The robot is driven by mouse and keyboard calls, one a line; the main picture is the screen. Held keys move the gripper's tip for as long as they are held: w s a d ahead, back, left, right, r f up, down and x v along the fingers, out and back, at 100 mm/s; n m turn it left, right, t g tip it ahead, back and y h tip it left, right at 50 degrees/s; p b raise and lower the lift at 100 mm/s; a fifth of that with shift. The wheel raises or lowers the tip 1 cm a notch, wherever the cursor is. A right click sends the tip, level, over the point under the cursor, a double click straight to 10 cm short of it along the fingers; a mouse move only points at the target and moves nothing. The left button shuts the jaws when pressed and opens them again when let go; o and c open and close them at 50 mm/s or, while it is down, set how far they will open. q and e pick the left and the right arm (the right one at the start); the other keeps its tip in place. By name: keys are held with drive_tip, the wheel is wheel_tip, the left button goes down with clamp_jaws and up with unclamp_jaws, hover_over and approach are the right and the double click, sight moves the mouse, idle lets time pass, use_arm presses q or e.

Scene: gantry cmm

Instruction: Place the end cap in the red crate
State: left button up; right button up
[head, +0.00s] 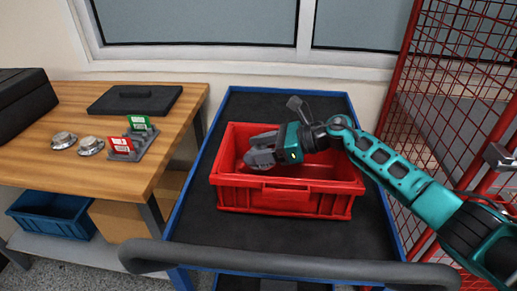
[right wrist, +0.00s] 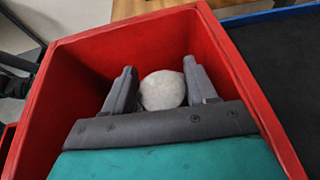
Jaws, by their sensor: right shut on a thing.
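The red crate (head: 290,197) stands on the dark top of a blue-edged cart, and its walls also surround my gripper in the right wrist view (right wrist: 62,85). My right gripper (head: 262,152) reaches into the crate's opening from the right. In the right wrist view its two dark fingers stand on both sides of a round, pale grey end cap (right wrist: 162,90), and it is shut on the cap. The cap is inside the crate's walls; whether it touches the floor cannot be told. My left gripper is not in view.
Two silvery round parts (head: 63,140) (head: 90,146) lie on the wooden table (head: 110,185), beside a grey holder with red and green cards (head: 121,145). A red mesh fence (head: 470,60) stands right. A grey handle bar (head: 290,265) crosses the cart's front.

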drive_tip(key=shift+f, duration=0.2)
drive_tip(key=o, duration=0.9)
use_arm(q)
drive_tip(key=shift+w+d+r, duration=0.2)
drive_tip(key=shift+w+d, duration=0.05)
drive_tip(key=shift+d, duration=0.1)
use_arm(e)
drive_tip(key=shift+r+p, duration=0.95)
drive_tip(key=shift+p, duration=0.1)
use_arm(q)
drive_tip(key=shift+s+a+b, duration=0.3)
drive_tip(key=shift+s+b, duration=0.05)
drive_tip(key=shift+b, duration=0.3)
use_arm(e)
drive_tip(key=v, duration=1.1)
drive_tip(key=shift+d+f, duration=0.25)
drive_tip(key=shift+d, duration=0.25)
drive_tip(key=shift+s, duration=0.1)
